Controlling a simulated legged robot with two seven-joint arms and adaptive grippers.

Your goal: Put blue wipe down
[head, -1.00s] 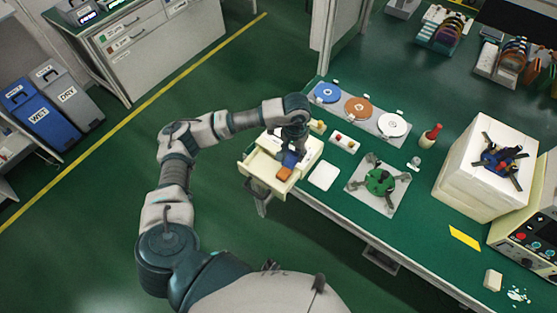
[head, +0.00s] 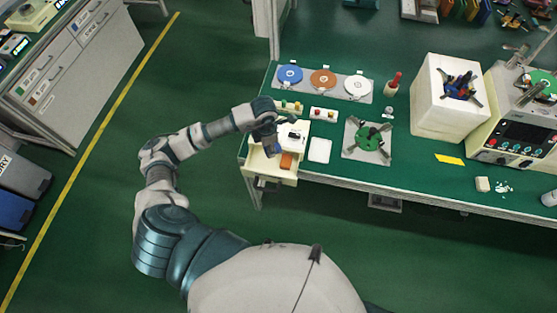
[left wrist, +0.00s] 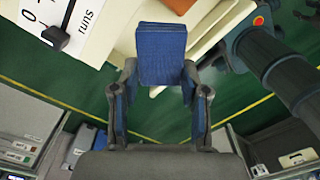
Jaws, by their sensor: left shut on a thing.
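My left gripper (head: 270,144) is shut on the blue wipe (left wrist: 161,55), a folded blue pad. In the left wrist view it stands out between the two fingers, its far end against the cream drawer unit. In the head view, the wipe (head: 277,150) is a small blue patch, mostly hidden by the gripper. It is at the left part of a pulled-out cream drawer (head: 270,178). I cannot tell whether it touches the drawer. An orange pad (head: 287,160) lies in the drawer, right of the wipe. My right gripper is not in view.
The drawer unit sits at the left end of the green bench. A white pad (head: 319,150) and a green fixture plate (head: 368,138) lie to its right. Blue, brown and white discs (head: 323,80) stand behind. A white box (head: 446,98) is farther right.

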